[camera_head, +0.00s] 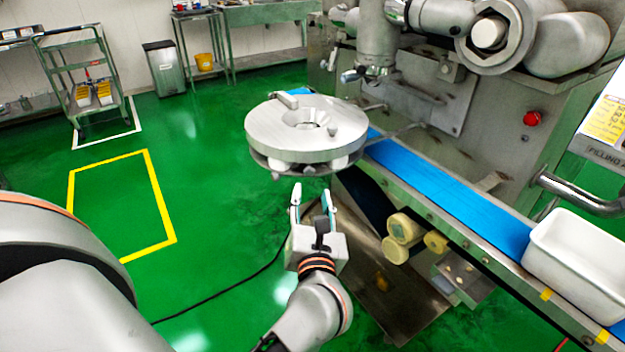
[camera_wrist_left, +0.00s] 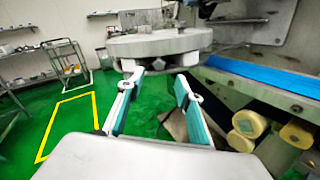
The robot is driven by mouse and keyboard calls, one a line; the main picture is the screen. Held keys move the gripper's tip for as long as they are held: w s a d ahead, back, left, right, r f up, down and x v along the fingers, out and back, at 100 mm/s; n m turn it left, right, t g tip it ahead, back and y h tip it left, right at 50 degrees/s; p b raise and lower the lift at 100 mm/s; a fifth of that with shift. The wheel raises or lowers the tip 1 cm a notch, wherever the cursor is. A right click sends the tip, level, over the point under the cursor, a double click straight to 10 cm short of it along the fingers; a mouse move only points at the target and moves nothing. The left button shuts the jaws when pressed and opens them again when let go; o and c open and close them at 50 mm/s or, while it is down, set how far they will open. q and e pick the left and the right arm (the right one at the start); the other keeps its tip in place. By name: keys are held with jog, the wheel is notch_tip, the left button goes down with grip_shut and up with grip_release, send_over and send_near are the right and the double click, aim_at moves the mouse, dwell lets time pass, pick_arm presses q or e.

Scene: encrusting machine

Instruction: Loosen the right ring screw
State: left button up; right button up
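A round, grey metal disc assembly (camera_head: 292,142) juts out at the left end of the encrusting machine, with a central hole and a lower plate beneath. Small knob-like parts (camera_head: 308,171) show under its near edge; I cannot tell for sure which one is the right ring screw. My left gripper (camera_head: 312,192) is just below and in front of the disc, open and empty, fingers pointing at its underside. In the left wrist view the disc (camera_wrist_left: 155,46) is ahead, and a small round knob (camera_wrist_left: 158,63) appears between the open fingertips (camera_wrist_left: 158,78). My right gripper is out of view.
A blue conveyor belt (camera_head: 450,190) runs right from the disc, with a white bin (camera_head: 578,262) at its end. Yellowish rollers (camera_head: 402,228) sit below the belt. A red button (camera_head: 532,118) is on the machine. Green floor is free at the left.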

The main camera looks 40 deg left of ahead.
aim_at(310, 172)
pick_arm(q)
jog(key=x, duration=0.7)
jog(key=shift+w+a, duration=0.25)
jog(key=shift+w, duration=0.05)
jog(key=shift+c, duration=0.2)
grip_shut()
